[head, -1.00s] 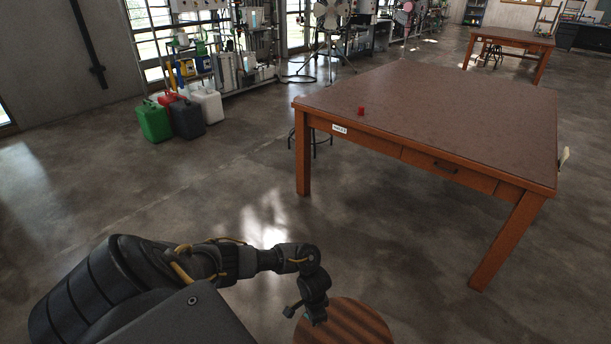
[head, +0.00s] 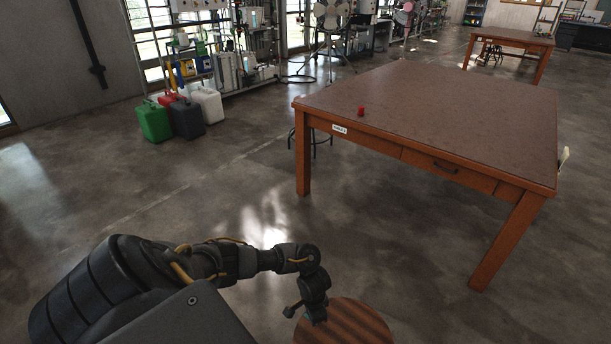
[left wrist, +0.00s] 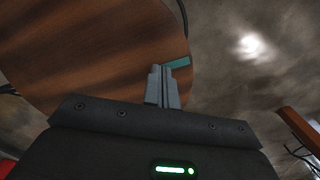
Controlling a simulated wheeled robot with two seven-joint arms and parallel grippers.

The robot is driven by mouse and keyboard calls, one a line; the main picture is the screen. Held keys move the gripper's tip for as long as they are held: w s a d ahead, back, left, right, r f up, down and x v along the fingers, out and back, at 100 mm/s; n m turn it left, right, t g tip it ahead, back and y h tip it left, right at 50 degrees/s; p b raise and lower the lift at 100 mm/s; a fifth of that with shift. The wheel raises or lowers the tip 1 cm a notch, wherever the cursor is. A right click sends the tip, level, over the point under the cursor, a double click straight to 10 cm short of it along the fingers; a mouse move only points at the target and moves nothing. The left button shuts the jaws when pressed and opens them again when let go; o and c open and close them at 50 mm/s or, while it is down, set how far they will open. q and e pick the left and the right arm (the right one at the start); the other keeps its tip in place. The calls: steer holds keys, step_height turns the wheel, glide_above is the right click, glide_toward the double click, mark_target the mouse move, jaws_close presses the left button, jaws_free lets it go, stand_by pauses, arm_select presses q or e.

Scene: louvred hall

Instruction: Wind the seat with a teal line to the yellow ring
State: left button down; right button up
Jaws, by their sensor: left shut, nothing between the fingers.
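The round wooden seat (head: 358,322) shows at the bottom of the head view, cut off by the frame edge. It fills the upper left of the left wrist view (left wrist: 85,50). A short teal line (left wrist: 178,63) lies on the seat near its rim. My left gripper (left wrist: 161,72) is shut and empty over the seat, its fingertips beside the teal line's inner end; I cannot tell if they touch the seat. The left arm's end (head: 315,305) reaches the seat's left side in the head view. No yellow ring and no right gripper show.
A large wooden table (head: 440,110) with a small red object (head: 361,111) on it stands beyond the seat to the right. Green (head: 154,121), dark, red and white canisters stand at the far left by a shelf. The floor between is clear.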

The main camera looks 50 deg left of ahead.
mark_target(306, 339)
steer(key=shift+s, duration=0.2)
arm_select(q)
steer(key=shift+f, duration=0.2)
arm_select(e)
steer(key=shift+f, duration=0.2)
